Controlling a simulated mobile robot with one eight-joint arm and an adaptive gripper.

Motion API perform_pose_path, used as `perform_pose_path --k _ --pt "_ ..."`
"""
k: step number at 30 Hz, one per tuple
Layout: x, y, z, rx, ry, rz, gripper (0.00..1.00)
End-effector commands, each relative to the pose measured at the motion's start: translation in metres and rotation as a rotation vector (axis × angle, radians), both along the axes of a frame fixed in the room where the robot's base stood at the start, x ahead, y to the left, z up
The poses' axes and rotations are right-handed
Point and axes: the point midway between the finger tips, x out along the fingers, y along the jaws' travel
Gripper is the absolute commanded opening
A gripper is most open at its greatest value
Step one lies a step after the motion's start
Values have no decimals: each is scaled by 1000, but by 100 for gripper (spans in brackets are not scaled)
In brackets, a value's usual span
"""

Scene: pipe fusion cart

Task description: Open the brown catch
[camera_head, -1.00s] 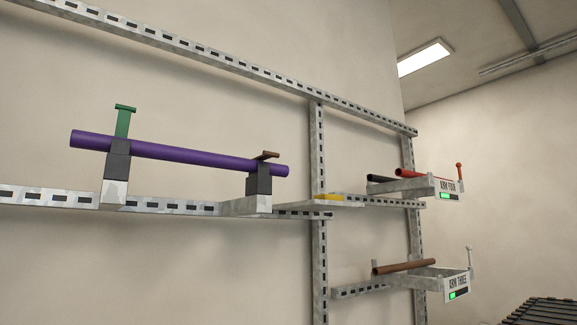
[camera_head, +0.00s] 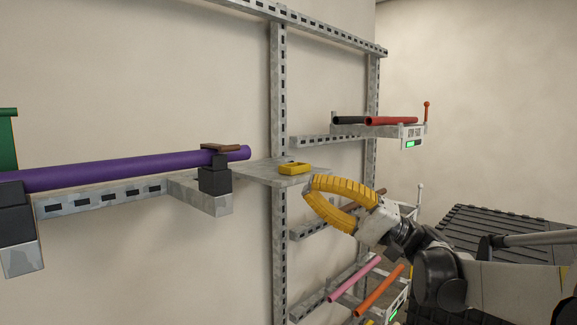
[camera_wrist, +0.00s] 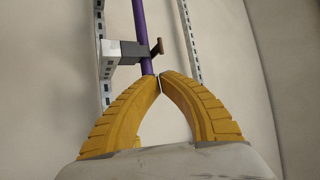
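The brown catch (camera_head: 220,148) lies flat across the top of the dark clamp block (camera_head: 214,180) near the right end of the purple pipe (camera_head: 120,171). In the wrist view the brown catch (camera_wrist: 157,47) shows beyond my fingertips, beside the purple pipe (camera_wrist: 144,25). My gripper (camera_head: 309,190) has yellow ribbed fingers, and it is to the right of the catch, apart from it. In the wrist view its fingertips (camera_wrist: 159,79) come together with nothing visible between them, so it looks shut and empty.
A green upright catch (camera_head: 8,138) stands at the left clamp. A yellow piece (camera_head: 294,168) lies on the shelf plate between my gripper and the clamp. A vertical metal post (camera_head: 279,100) stands behind. Racks with red (camera_head: 391,121), pink and orange pipes are at right.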

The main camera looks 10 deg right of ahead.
Motion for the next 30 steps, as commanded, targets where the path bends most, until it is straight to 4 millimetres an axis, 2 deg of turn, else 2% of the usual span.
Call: perform_pose_path --k 9,16,22,30 --pt "16 56 32 -2 2 4 0" --pt "28 92 51 -3 2 4 0" --pt "33 108 58 -3 2 2 0" --pt "34 110 59 -3 3 -1 0"
